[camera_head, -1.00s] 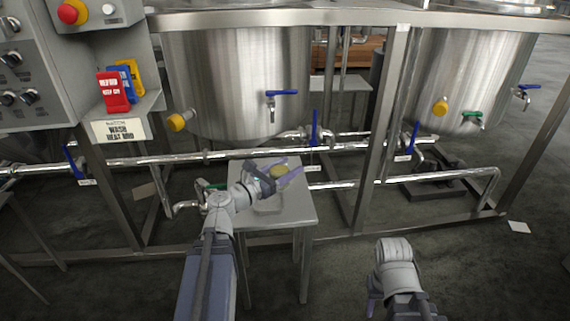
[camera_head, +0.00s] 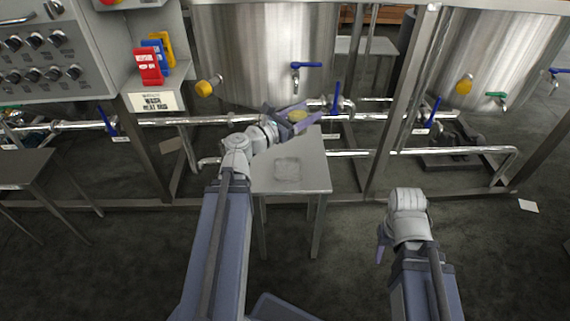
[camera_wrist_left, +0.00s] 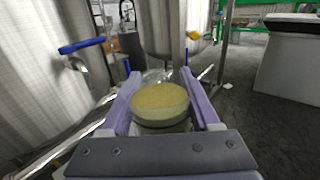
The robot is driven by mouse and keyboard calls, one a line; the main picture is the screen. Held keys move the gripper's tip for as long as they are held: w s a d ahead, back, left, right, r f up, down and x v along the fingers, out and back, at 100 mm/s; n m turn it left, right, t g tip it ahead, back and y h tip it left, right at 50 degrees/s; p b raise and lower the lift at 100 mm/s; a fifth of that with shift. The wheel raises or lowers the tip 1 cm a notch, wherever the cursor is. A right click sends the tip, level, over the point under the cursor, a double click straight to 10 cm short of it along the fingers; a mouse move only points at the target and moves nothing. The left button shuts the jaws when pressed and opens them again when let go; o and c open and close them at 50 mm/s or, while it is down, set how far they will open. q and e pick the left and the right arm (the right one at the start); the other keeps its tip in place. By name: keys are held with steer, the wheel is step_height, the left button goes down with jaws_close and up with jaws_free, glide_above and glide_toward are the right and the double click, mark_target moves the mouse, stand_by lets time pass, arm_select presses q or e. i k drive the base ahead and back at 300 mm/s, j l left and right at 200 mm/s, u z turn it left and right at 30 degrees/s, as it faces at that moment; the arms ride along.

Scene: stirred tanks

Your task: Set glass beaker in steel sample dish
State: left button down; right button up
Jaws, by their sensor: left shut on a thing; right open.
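My left gripper (camera_head: 290,117) is shut on the glass beaker (camera_head: 298,115), whose round yellowish top shows between the purple fingers. In the left wrist view the beaker (camera_wrist_left: 160,102) sits between both fingers, with clear glass just beyond; its lower part is hidden. The steel sample dish (camera_head: 287,169), a shallow squarish grey shape, lies on the small steel table. The held beaker appears above and beyond the dish, toward the table's far edge, apart from it. My right gripper (camera_head: 382,244) is open at the lower right, low over the floor, mostly hidden by its wrist.
The small table (camera_head: 313,178) has bare top around the dish. Behind it run steel pipes (camera_head: 365,153) with blue-handled valves (camera_head: 335,98) and a large steel tank (camera_head: 260,50). A frame post (camera_head: 392,110) stands right of the table. A control panel (camera_head: 45,55) hangs at the left.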

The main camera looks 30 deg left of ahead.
mark_target(287, 172)
steer(key=l+u, duration=0.15)
steer(key=u, duration=0.35)
steer(key=l+u, duration=0.2)
steer(key=u, duration=0.3)
steer(key=l+u, duration=0.2)
steer(key=l, duration=0.35)
steer(key=l+u, duration=0.2)
steer(key=l, duration=0.35)
steer(key=k+l+u, duration=0.25)
steer(key=l, duration=0.8)
